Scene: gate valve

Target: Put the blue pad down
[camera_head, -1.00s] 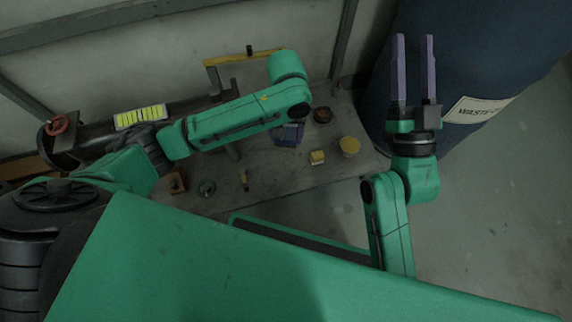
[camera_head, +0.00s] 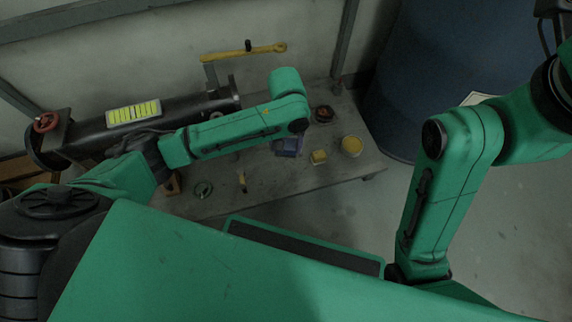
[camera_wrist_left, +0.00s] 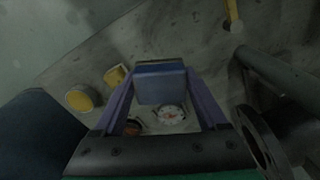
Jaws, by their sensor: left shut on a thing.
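The blue pad (camera_wrist_left: 160,85) is held between the two purple fingers of my left gripper (camera_wrist_left: 160,76) in the left wrist view. In the head view, the blue-purple patch at the end of my left arm (camera_head: 287,147) is small, and the arm partly hides it. It appears over the grey bench (camera_head: 335,172); I cannot tell whether the pad touches the bench. The fingers of my right gripper are out of the picture; only my right arm shows.
A yellow block (camera_head: 318,157) and a round yellow-topped tin (camera_head: 351,146) stand on the bench. A dark round item (camera_head: 323,114) lies behind them. A white dial (camera_wrist_left: 170,115) shows beyond the pad. A black pipe (camera_head: 180,110) and a blue drum (camera_head: 405,90) flank the bench.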

